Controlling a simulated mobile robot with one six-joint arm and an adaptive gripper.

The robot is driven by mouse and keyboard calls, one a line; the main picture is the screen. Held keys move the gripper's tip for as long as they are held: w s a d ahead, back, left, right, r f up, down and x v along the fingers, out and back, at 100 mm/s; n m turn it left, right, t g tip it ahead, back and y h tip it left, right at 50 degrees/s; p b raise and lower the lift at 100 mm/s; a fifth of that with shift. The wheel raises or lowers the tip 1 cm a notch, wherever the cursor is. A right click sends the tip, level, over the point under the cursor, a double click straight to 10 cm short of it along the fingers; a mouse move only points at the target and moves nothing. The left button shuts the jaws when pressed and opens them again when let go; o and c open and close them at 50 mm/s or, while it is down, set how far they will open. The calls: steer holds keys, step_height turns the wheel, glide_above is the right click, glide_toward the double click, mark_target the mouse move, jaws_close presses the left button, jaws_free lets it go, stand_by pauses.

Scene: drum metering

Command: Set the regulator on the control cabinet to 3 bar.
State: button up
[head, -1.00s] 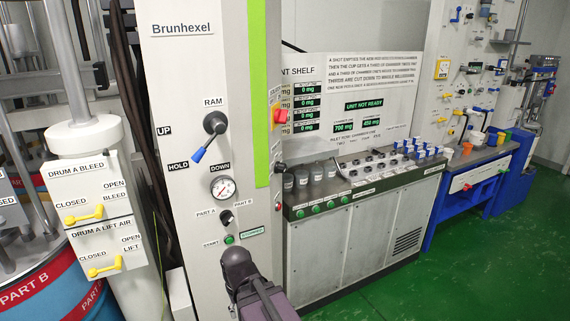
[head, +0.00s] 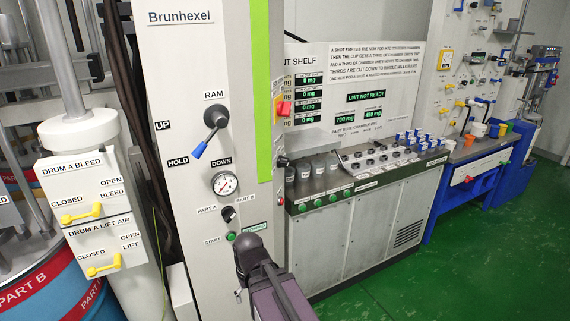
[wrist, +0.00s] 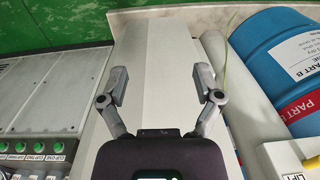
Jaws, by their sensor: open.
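The control cabinet (head: 200,60) is the tall light-grey column marked Brunhexel, left of centre in the head view. A round pressure gauge (head: 225,183) sits on its front; its reading is too small to tell. A black knob (head: 283,161) sticks out from the cabinet's right side, but I cannot tell if it is the regulator. Another black knob (head: 228,214) below the gauge sits between PART A and PART B labels. In the wrist view my gripper (wrist: 160,86) is open and empty, its two fingers apart over a pale upright surface. Its fingertips are not visible in the head view.
A RAM lever (head: 212,130) with a blue grip and a red-yellow switch (head: 284,108) are on the cabinet. Drum valves with yellow handles (head: 104,267) stand left. A low bench (head: 345,240) with several cups stands right. Green floor (head: 400,285) is clear in front.

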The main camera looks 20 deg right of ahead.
steer(key=w+d+r+n+t+y+p, duration=0.1)
steer(key=w+d+r+n+y+p, duration=0.15)
steer(key=w+d+r+y, duration=0.35)
steer(key=n+t+y+p, duration=0.4)
steer(key=n+t+y, duration=0.3)
steer(key=t, duration=0.4)
glide_toward(288, 163)
steer(key=v, duration=0.3)
steer(key=shift+w+d+f, duration=0.1)
steer(key=shift+f, duration=0.05)
steer(key=x, duration=1.3)
steer(key=shift+w+a, duration=0.2)
steer(key=shift+w, duration=0.2)
steer(key=c, duration=1.1)
